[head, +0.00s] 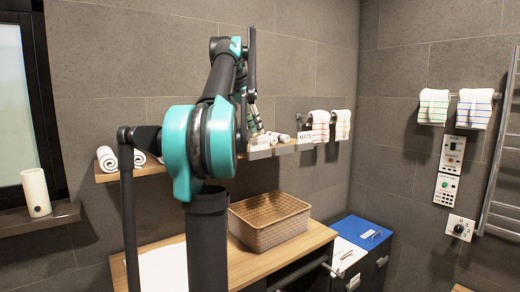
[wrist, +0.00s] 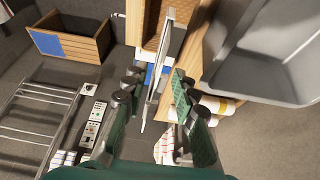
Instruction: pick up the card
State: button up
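A small white card (head: 306,137) with dark lettering, seemingly "MATS", stands near the right end of the wooden wall shelf in the head view. My gripper (wrist: 157,77) shows in the wrist view with its two dark green fingers spread apart. A thin pale strip (wrist: 165,55) shows edge-on in the space between the fingers. I cannot tell whether it is the card or a shelf edge, and no finger visibly presses on it. In the head view my arm hangs down left of the card, and the fingertips are hard to make out.
Rolled towels (head: 107,158) lie on the shelf (head: 120,174). A wicker basket (head: 270,232) sits on the counter below. Striped towels (head: 320,124) hang behind the card. The wrist view shows a grey basin (wrist: 265,60) close on the right and a towel rack (wrist: 35,115) at left.

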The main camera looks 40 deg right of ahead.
aim_at(260, 140)
jog(key=shift+x, duration=2.75)
grip_shut()
